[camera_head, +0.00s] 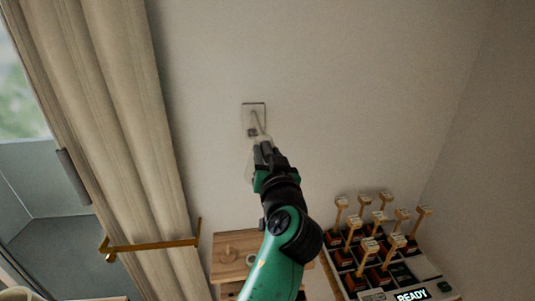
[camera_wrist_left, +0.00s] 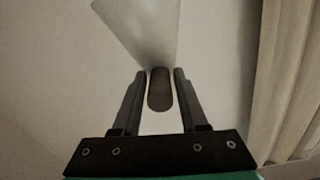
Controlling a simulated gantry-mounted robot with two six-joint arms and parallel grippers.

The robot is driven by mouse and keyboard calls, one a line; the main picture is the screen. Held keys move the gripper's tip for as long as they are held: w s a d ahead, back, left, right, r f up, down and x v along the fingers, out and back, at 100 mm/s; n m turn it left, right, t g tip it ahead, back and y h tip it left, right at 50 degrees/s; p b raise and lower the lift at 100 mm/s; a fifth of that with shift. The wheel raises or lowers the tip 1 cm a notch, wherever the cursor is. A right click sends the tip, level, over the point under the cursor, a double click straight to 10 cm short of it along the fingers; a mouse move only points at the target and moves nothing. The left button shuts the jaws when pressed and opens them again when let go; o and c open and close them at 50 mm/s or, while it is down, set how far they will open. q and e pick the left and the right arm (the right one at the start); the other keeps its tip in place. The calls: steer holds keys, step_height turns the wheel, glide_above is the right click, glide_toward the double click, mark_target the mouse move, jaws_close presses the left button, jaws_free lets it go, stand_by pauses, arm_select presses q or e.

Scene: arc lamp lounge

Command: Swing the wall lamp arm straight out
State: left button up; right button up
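The wall lamp's square plate (camera_head: 254,106) is on the wall at the upper middle of the head view. A thin arm runs down from it toward my left gripper (camera_head: 263,145), which hides much of the lamp. In the left wrist view the pale, translucent shade (camera_wrist_left: 145,30) is beyond the fingertips. A dark rounded bar (camera_wrist_left: 160,92) of the lamp stands between the two fingers of my left gripper (camera_wrist_left: 161,75). The fingers are very near both sides of the bar; I cannot tell whether they press on it. My right gripper is not in view.
A small wooden stand (camera_head: 232,250) is below the lamp. A console with several wooden-handled levers (camera_head: 368,248) and a READY display (camera_head: 411,295) stands at lower right. A golden bar (camera_head: 155,246) crosses the curtain (camera_head: 130,150) at left. The wall around the lamp is clear.

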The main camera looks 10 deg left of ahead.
arm_select(q)
steer(key=shift+o, duration=1.2)
steer(key=shift+s+d, duration=0.2)
steer(key=shift+s, duration=0.35)
steer(key=shift+v, duration=1.1)
steer(key=p+v, duration=0.8)
steer(key=p, duration=0.8)
steer(key=shift+s, duration=0.15)
